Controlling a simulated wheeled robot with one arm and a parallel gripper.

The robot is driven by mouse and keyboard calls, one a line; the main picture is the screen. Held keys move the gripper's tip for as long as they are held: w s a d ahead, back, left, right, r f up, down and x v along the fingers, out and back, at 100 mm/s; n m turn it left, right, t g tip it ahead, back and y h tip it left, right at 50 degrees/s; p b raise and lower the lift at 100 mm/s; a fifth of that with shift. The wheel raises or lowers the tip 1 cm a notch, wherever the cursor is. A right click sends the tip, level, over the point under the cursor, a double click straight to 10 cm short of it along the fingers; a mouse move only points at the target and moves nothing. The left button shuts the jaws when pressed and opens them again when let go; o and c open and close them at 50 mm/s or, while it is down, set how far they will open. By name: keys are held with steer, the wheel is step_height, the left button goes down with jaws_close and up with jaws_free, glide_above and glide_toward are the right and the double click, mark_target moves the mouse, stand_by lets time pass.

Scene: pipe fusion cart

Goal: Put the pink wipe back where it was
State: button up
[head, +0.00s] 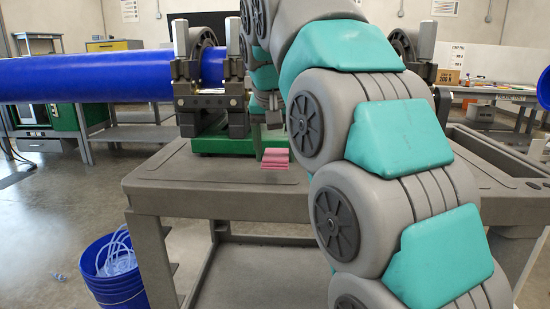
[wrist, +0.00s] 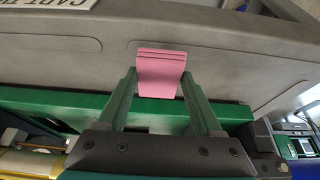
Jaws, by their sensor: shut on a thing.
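The pink wipe (head: 275,158) is a small folded stack at the cart's grey top, in front of the green machine base (head: 225,142). In the wrist view the pink wipe (wrist: 161,75) sits between the tips of my two green fingers. My gripper (wrist: 160,82) is shut on it, with one finger along each side. In the head view my gripper (head: 271,122) points down above the wipe, and its fingers blend into the green behind. I cannot tell whether the wipe touches the cart top (head: 215,185) or hangs just above it.
A blue pipe (head: 90,78) lies in the grey clamp (head: 208,95) behind and left of the wipe. A blue bucket (head: 112,270) with clear tubing stands on the floor at the left. The cart top left of the wipe is clear. My arm hides much of the right side.

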glide_above(275, 174)
steer(key=shift+s+a+f+p, duration=0.1)
steer(key=shift+s+f+p, duration=0.1)
steer(key=shift+p, duration=0.15)
steer(key=shift+f, duration=1.75)
steer(key=shift+f, duration=0.2)
steer(key=o, duration=1.3)
steer(key=shift+r, duration=0.1)
